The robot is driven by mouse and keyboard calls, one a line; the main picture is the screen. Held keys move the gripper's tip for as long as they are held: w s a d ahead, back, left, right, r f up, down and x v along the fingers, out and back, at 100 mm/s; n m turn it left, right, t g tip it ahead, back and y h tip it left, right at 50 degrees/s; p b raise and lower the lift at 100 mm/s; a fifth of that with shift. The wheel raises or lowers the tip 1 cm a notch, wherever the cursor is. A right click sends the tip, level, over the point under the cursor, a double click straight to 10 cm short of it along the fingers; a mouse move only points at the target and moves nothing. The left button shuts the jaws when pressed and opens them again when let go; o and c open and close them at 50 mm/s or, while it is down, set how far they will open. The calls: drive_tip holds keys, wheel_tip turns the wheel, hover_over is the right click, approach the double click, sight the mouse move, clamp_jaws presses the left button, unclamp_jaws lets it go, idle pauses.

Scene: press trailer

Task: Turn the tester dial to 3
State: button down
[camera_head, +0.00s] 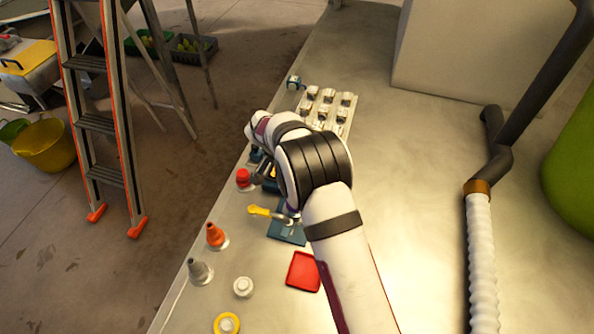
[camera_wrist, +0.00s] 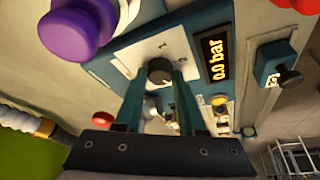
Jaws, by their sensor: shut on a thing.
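The tester dial (camera_wrist: 159,68) is a dark round knob on a white plate in the wrist view. The numerals 1 and 2 show on the plate beside it; no 3 can be read, and where the dial points is unclear. My gripper (camera_wrist: 160,78) has its two teal fingers closed on the dial from either side. A black display (camera_wrist: 214,58) next to the dial reads 0.0 bar. In the head view my arm hides the dial and most of the tester.
The wrist view shows a purple knob (camera_wrist: 76,30) close on the left and a black knob (camera_wrist: 288,77) on the right. In the head view, a red tray (camera_head: 303,271), an orange cone (camera_head: 215,235) and a yellow-handled lever (camera_head: 262,211) are on the bench near my arm.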

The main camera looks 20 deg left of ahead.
idle(0.4)
drive_tip(key=c, duration=0.5)
unclamp_jaws()
drive_tip(key=v, duration=1.5)
drive_tip(key=shift+r, duration=0.4)
drive_tip(key=shift+a, duration=0.15)
